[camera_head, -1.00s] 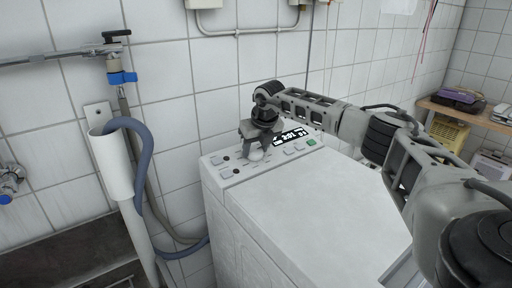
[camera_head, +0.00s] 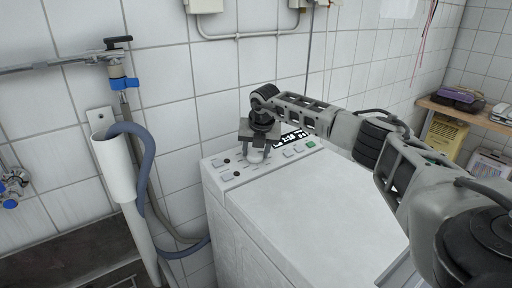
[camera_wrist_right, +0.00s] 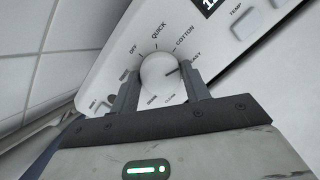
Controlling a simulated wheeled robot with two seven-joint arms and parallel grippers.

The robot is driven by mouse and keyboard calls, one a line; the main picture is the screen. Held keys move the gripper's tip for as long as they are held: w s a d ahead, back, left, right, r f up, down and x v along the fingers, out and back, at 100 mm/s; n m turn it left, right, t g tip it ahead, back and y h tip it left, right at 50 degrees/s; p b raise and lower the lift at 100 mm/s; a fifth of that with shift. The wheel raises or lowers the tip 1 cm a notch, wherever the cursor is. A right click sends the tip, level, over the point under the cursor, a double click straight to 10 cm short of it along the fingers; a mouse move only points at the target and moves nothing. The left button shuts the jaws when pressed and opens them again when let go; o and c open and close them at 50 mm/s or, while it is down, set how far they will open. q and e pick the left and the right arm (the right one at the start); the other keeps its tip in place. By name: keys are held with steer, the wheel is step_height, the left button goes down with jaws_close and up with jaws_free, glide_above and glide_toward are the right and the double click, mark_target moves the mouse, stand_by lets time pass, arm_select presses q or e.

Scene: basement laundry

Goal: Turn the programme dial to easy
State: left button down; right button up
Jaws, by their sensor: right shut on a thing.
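The programme dial (camera_wrist_right: 158,82) is a round white knob on the washer's white control panel (camera_wrist_right: 105,62). In the right wrist view its dark pointer line points right and slightly up, towards a label just past COTTON that is small and partly beside the finger. OFF, QUICK and COTTON are readable around it. My right gripper (camera_wrist_right: 161,88) has one finger on each side of the dial and is shut on it. In the head view the right gripper (camera_head: 256,150) covers most of the dial. My left gripper is not in view.
The white washer (camera_head: 320,205) stands against the tiled wall. A lit display (camera_head: 291,137) and several buttons sit right of the dial. A grey hose (camera_head: 147,170) and white pipe (camera_head: 115,165) are to its left. A wooden shelf (camera_head: 465,113) is at the right.

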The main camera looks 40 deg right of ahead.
steer(key=shift+r+m, duration=0.1)
steer(key=shift+m, duration=0.8)
steer(key=shift+d+p, duration=0.1)
steer(key=shift+p, duration=0.25)
steer(key=shift+m, duration=0.3)
steer(key=o, duration=1)
steer(key=b+v, duration=0.1)
steer(key=v, duration=1.5)
steer(key=shift+w, duration=0.15)
